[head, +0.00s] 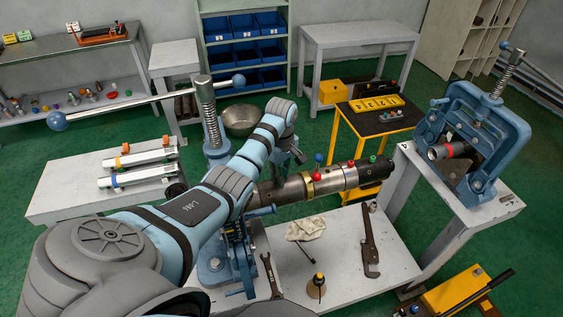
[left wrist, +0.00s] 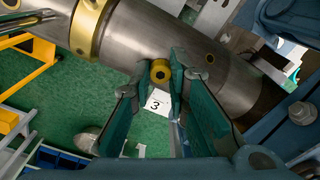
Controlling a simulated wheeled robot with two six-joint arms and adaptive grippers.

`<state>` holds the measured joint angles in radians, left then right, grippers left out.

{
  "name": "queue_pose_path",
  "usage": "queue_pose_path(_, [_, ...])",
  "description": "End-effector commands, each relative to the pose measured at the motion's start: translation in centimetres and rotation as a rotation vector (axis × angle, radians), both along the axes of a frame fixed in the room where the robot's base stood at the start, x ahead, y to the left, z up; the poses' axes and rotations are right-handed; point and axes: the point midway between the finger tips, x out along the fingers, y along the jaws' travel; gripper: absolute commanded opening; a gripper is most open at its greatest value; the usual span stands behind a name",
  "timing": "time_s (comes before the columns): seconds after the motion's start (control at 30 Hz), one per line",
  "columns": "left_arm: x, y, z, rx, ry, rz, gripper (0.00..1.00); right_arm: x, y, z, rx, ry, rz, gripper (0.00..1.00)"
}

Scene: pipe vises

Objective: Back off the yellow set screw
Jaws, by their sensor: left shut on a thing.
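The yellow set screw (left wrist: 160,71) shows in the left wrist view, a small round head with a dark socket at the side of the steel pipe (left wrist: 150,40). My left gripper (left wrist: 161,75) is shut on it, one green-padded finger on each side. In the head view the pipe (head: 295,190) is held level in the near blue vise (head: 216,262). It carries a brass ring (head: 309,184) and red, blue and green knobs. There my left gripper (head: 295,154) is at the far side of the pipe, and the yellow screw is hidden. My right gripper is not in view.
A pipe wrench (head: 369,245), a spanner (head: 269,276), a rag (head: 304,229) and a small yellow-topped tool (head: 318,285) lie on the bench. A second blue vise (head: 478,125) stands at right. A long vise handle (head: 140,101) spans above my arm.

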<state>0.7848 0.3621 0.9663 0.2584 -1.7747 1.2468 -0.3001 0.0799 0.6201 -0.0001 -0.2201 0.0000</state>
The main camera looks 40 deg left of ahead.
Motion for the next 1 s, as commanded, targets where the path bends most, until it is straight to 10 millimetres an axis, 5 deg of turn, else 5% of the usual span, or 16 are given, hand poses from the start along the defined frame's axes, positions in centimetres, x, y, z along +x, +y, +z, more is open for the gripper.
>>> queue_pose_path(0.4, [-0.36, -0.2, -0.43, -0.005, 0.014, 0.21, 0.0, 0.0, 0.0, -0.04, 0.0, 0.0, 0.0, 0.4])
queue_pose_path(0.97, [-0.41, -0.22, -0.47, -0.005, 0.016, 0.24, 0.0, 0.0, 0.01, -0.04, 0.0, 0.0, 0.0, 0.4])
queue_pose_path(1.0, [-0.41, -0.22, -0.47, -0.005, 0.016, 0.24, 0.22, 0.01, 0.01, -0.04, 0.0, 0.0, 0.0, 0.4])
